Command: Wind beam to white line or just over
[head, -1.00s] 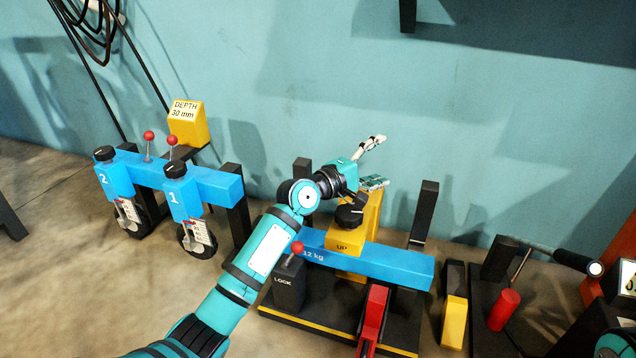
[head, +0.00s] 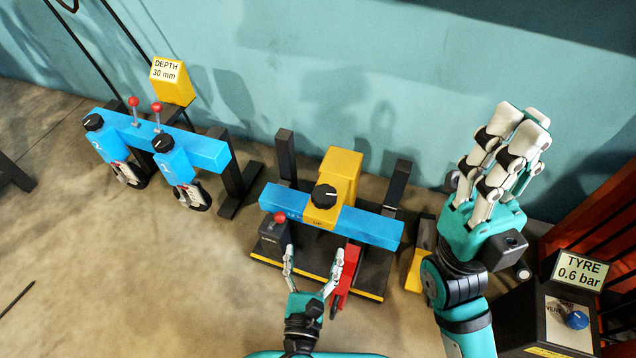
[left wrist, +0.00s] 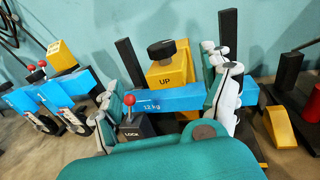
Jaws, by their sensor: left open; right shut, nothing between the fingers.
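The blue beam (head: 370,228) marked 12 kg lies across a black stand between two dark posts, left (head: 287,155) and right (head: 397,185). A yellow block (head: 322,212) marked UP with a black knob (head: 324,195) sits at its middle. I cannot make out a white line on the posts. A black LOCK box (head: 275,237) with a red-ball lever stands before the beam's left end. My left gripper (head: 313,264) is open and empty on the near side of the beam; the left wrist view shows the knob (left wrist: 162,48) beyond its fingers. My right gripper (head: 508,150) is shut and empty, raised at right.
A red part (head: 347,272) stands close right of my left gripper. A yellow wedge (head: 415,270) is right of the stand. Two blue units with gauges hang at left, by a yellow DEPTH 30 mm sign (head: 172,82). A TYRE 0.6 bar box (head: 580,270) is at right.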

